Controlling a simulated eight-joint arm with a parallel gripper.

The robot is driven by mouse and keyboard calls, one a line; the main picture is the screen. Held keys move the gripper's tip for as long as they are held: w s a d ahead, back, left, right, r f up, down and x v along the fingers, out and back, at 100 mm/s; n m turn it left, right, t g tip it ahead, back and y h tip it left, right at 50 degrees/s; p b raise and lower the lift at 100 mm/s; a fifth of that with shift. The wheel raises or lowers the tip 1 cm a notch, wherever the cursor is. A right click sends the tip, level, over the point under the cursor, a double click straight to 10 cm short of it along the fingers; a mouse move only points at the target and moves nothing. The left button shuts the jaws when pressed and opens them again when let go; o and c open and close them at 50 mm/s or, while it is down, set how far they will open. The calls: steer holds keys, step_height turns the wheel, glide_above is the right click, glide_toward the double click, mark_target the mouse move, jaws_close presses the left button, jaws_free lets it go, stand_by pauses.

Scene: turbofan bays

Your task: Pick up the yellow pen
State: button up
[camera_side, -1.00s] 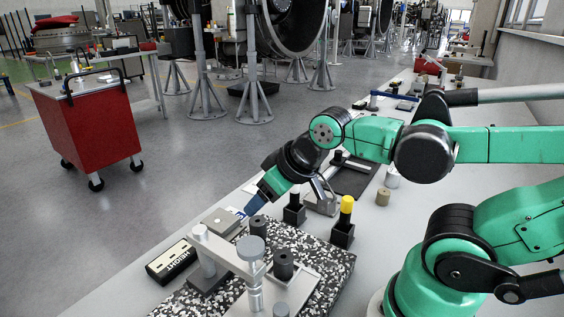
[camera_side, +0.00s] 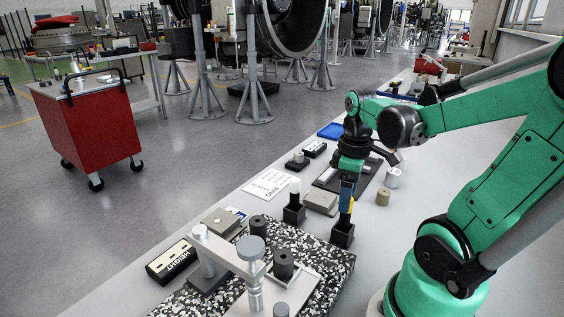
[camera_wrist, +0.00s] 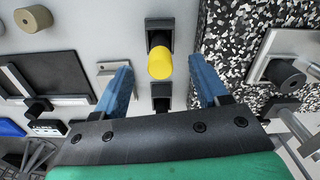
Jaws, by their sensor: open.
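The yellow pen (camera_wrist: 160,63) stands in a black square holder (camera_wrist: 158,27) in the wrist view, its yellow end towards the camera. In the side view a yellow strip of the pen (camera_side: 352,206) shows beside my fingers, above its holder (camera_side: 342,236). My gripper (camera_wrist: 164,78) is open, with a blue finger on each side of the pen. Clear gaps show between the pen and both fingers in the wrist view. In the side view my gripper (camera_side: 347,198) points down over the holder, and its near finger hides much of the pen.
A second black holder (camera_side: 294,214) with a pale-topped item stands to the left. The speckled slab (camera_side: 325,256) with a metal fixture is close in front. A tan cylinder (camera_side: 383,197) and a white one (camera_side: 393,178) stand to the right. A dark tray (camera_side: 330,181) lies behind.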

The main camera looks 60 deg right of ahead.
mark_target(345, 220)
steer(key=shift+f, duration=2.65)
jaws_close()
